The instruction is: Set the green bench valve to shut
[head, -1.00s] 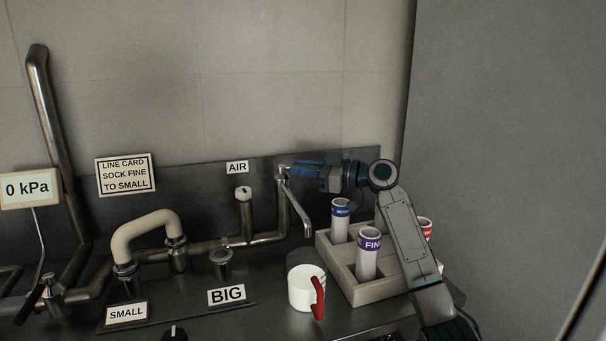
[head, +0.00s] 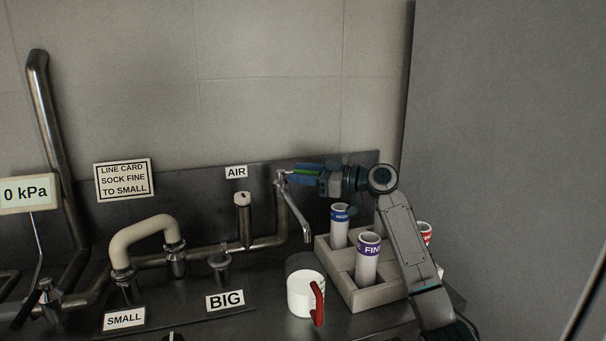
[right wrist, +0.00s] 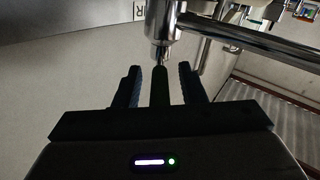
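The green bench valve's lever (head: 308,167) shows as a thin green strip at the top of the upright tap pipe, right of the AIR sign. In the right wrist view the lever (right wrist: 160,88) is dark and points from the metal pipe end back between my fingers. My right gripper (head: 292,175) is at this lever. Its two blue fingers stand on either side of the lever with a gap on each side, so it is open around it; the fingers also show in the right wrist view (right wrist: 160,72). My left gripper is in neither current view.
A tray (head: 365,300) with several labelled tubes stands below my right arm. A white mug (head: 300,294) with a red handle is left of it. A spout (head: 297,215) hangs beside the tap pipe. A cream hose (head: 140,232) and a 0 kPa display (head: 25,193) are at left.

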